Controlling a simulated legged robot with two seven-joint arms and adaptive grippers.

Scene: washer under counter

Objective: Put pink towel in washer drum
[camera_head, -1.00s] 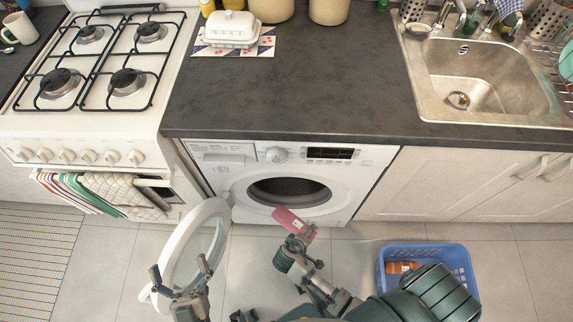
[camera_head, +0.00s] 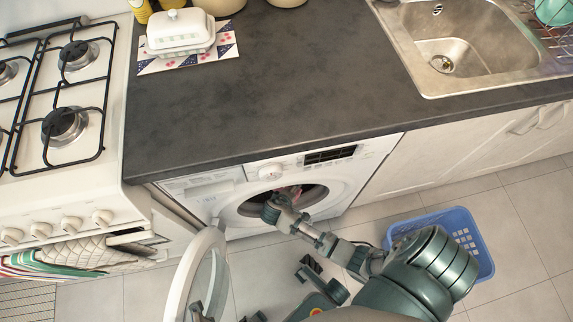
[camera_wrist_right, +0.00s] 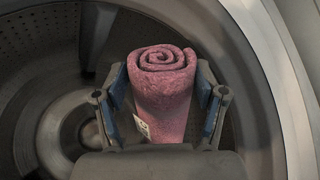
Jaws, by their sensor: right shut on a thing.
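The pink towel (camera_wrist_right: 162,90) is rolled up, with a small white label near its lower left. My right gripper (camera_wrist_right: 163,98) is shut on it, with a finger on each side, in the right wrist view. The washer drum (camera_wrist_right: 60,45) surrounds the towel and fingers there. In the head view, my right gripper (camera_head: 279,198) reaches into the round opening of the white washer (camera_head: 212,201), and a bit of the towel (camera_head: 294,190) shows inside. The washer door (camera_head: 182,280) stands open to the left. My left gripper (camera_head: 197,312) is only partly seen at the bottom, near the door.
A blue basket (camera_head: 484,247) stands on the floor to the right, partly behind my right arm. The dark counter (camera_head: 270,85) overhangs the washer. A white stove (camera_head: 60,175) is at the left. A strip of tiled floor below the washer is clear.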

